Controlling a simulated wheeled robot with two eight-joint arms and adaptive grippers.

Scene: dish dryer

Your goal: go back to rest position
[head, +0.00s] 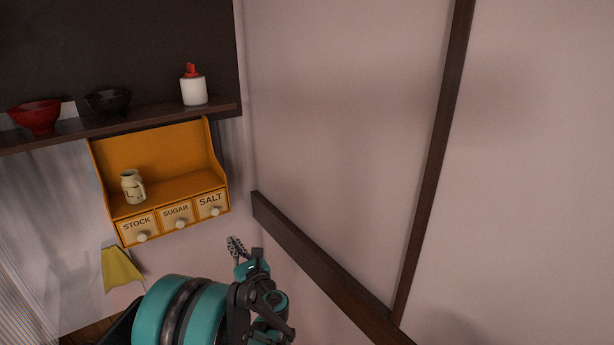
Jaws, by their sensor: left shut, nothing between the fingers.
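My left gripper (236,246) is at the lower middle of the head view, at the end of my teal and black left arm. Its dark fingers are shut and nothing shows between them. It is below and a little right of the orange wall shelf (165,158), apart from it in the picture. My right gripper is not in view.
The orange shelf has drawers marked STOCK, SUGAR and SALT and holds a cream jug (132,187). Above, a dark shelf (120,125) bears a red bowl (36,117), a black bowl (108,101) and a white bottle (194,91). A yellow cloth (121,268) hangs below. A dark-beamed wall (340,130) fills the right.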

